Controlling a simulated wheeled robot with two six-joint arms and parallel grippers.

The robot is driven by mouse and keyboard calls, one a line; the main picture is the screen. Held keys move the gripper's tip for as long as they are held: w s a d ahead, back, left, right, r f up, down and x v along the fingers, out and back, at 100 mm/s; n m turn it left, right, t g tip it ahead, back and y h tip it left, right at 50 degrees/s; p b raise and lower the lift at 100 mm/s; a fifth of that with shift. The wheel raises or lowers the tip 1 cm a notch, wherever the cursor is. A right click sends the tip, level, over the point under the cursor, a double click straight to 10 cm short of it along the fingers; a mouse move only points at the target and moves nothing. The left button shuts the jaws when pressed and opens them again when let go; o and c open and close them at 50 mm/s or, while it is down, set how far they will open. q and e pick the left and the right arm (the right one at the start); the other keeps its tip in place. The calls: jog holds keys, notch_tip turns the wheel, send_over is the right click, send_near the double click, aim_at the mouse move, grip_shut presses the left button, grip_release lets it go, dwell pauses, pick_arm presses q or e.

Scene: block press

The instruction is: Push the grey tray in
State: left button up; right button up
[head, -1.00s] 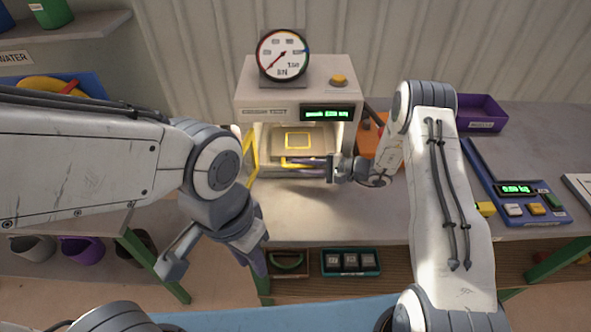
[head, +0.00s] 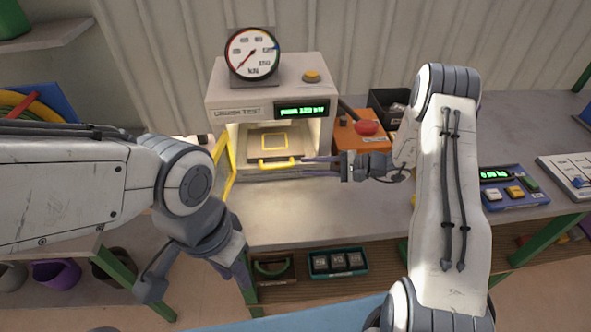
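The grey tray (head: 254,152) sits in the lit opening of the press (head: 217,98). It carries a yellow square outline and has a yellow handle (head: 277,163) at its front. My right gripper (head: 304,166) comes in from the right, its two dark fingers apart and pointing left. Its tips are close to the right end of the handle; I cannot tell if they touch it. Nothing shows between them. My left gripper (head: 197,281) is open and empty, lower left, in front of the bench and away from the tray.
The press's yellow-framed door (head: 224,165) stands open at the left of the opening. An orange box (head: 352,139) stands right of the press. A blue scale (head: 512,195) lies further right. The bench top (head: 300,215) before the press is clear.

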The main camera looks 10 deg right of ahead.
jog(key=shift+s+d+r, duration=0.15)
jog(key=shift+s+d, duration=0.1)
jog(key=shift+d, duration=0.25)
jog(key=shift+c, duration=0.3)
